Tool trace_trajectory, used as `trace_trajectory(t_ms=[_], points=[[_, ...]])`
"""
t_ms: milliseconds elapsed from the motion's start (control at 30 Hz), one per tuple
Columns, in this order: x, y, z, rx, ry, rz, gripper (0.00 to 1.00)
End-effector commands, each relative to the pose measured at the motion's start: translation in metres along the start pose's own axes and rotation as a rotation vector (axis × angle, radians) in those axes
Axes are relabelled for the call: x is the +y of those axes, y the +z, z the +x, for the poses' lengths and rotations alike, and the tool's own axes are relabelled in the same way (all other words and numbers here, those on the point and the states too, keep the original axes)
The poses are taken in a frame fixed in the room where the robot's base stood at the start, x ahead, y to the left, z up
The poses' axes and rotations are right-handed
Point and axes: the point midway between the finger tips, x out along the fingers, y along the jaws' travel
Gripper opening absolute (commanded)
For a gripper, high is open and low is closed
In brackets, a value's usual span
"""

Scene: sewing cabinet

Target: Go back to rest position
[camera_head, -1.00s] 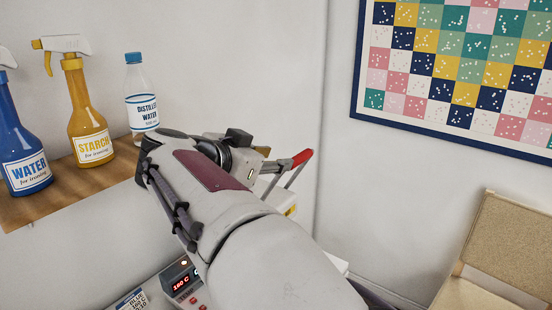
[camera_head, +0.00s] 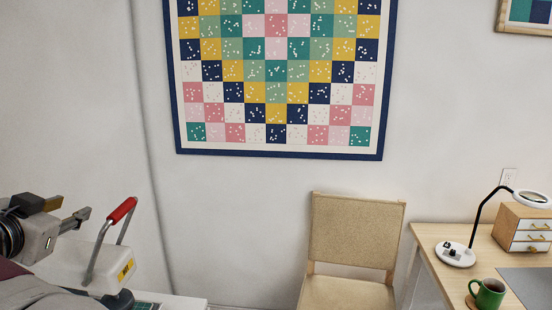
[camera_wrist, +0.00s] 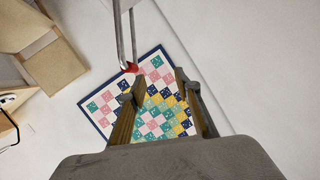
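My gripper shows in the wrist view (camera_wrist: 159,84) with its two fingers apart and nothing between them; the wall quilt is seen through the gap. In the head view my gripper (camera_head: 70,219) is at the lower left edge, raised in the air and partly cut off. A red-gripped metal handle (camera_head: 122,210) on a white machine (camera_head: 105,268) rises just right of my gripper. The same handle (camera_wrist: 130,67) shows beyond the left fingertip in the wrist view; I cannot tell whether they touch.
A framed patchwork quilt (camera_head: 280,153) hangs on the wall. A tan chair (camera_head: 352,240) stands below it. At right, a wooden desk (camera_head: 430,240) holds a magnifier lamp (camera_head: 456,253), a green mug (camera_head: 488,294) and a small drawer box (camera_head: 525,230). The space between machine and chair looks open.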

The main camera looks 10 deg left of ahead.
Motion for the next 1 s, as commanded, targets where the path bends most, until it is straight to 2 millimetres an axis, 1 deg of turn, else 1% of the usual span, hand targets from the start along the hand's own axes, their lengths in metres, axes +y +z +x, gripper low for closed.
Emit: trace_trajectory(t_ms=[100, 167, 300, 400, 500, 667, 767, 867, 967, 1000], points=[[-0.024, 0.011, 0.003, 0.003, -0.111, 0.014, 0.33], [-0.036, 0.018, 0.002, -0.001, -0.170, 0.014, 0.33], [-0.061, 0.030, -0.007, -0.025, -0.309, 0.008, 0.33], [-0.072, 0.035, -0.015, -0.050, -0.398, -0.001, 0.33], [-0.077, 0.039, -0.021, -0.083, -0.475, -0.016, 0.33], [-0.072, 0.043, -0.032, -0.152, -0.576, -0.050, 0.33], [-0.060, 0.045, -0.038, -0.204, -0.621, -0.078, 0.33], [-0.042, 0.048, -0.044, -0.264, -0.653, -0.110, 0.33], [-0.018, 0.052, -0.051, -0.330, -0.670, -0.145, 0.33], [-0.006, 0.052, -0.053, -0.356, -0.672, -0.160, 0.33]])
